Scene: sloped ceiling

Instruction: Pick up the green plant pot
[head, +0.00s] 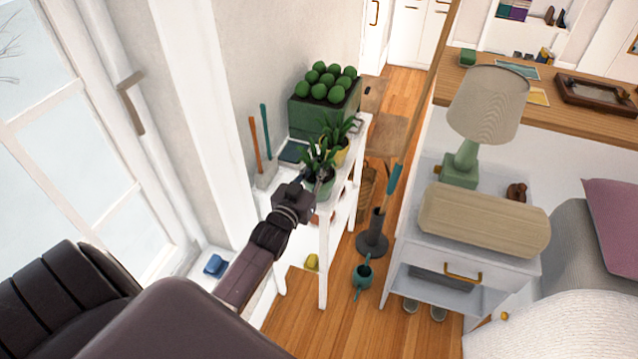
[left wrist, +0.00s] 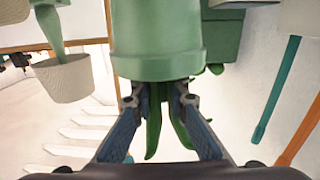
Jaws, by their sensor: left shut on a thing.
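The green plant pot (head: 323,187) with its spiky plant stands at the near end of the white shelf, partly hidden by my gripper in the head view. In the left wrist view, the pot (left wrist: 158,40) appears upside down, with its leaves pointing down the picture. My left gripper (head: 318,181) reaches it from the window side. In the left wrist view, the left gripper (left wrist: 155,95) is shut on the plant's leaves and stem, close to the pot's rim. I cannot tell whether the pot's base still touches the shelf. My right gripper is in neither view.
A yellow pot (head: 341,155) with a plant stands close behind. A large green planter (head: 325,110) and orange and teal tools (head: 257,150) are on the shelf. The white shelf (head: 336,235) borders wooden floor with a watering can (head: 362,277). A lamp (head: 487,105) stands right.

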